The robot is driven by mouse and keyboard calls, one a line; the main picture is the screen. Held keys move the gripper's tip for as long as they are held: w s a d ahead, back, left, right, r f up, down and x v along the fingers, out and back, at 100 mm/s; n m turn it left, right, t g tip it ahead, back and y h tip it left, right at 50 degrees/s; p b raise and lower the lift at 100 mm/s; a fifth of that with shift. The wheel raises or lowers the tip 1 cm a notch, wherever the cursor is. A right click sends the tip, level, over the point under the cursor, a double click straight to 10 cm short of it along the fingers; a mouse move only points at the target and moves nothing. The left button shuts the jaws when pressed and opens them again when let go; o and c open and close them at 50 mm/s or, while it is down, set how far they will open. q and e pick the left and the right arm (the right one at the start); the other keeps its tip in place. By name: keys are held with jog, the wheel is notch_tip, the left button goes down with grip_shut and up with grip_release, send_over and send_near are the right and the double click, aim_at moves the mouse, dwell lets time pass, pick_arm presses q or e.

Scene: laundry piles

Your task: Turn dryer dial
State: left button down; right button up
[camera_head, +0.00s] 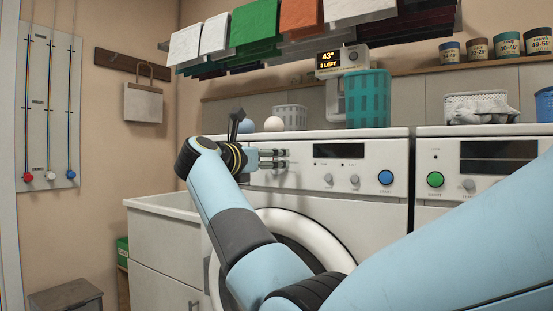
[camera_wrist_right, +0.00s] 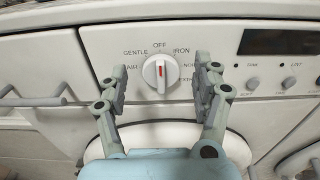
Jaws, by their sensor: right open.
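The dryer dial (camera_wrist_right: 160,73) is a round white knob with a red mark. It sits on the dryer's white front panel, under the printed word OFF, with GENTLE and IRON to either side. The red line stands about upright. In the right wrist view my right gripper (camera_wrist_right: 161,80) is open, one finger on each side of the dial, with visible gaps to it. In the head view my right gripper (camera_head: 273,158) is at the dryer (camera_head: 300,180) panel's left part and largely hides the dial. My left gripper is not in view.
Small knobs (camera_head: 328,179) and a blue button (camera_head: 385,177) sit right of the dial. A teal basket (camera_head: 367,98) stands on the dryer. A second machine (camera_head: 470,150) with a green button is at right. Hanging cloths (camera_head: 254,25) are above. A bar handle (camera_wrist_right: 35,101) lies left.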

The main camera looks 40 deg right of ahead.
jog(key=shift+x, duration=0.9)
jog(key=shift+c, duration=0.5)
jog(key=c, duration=1.1)
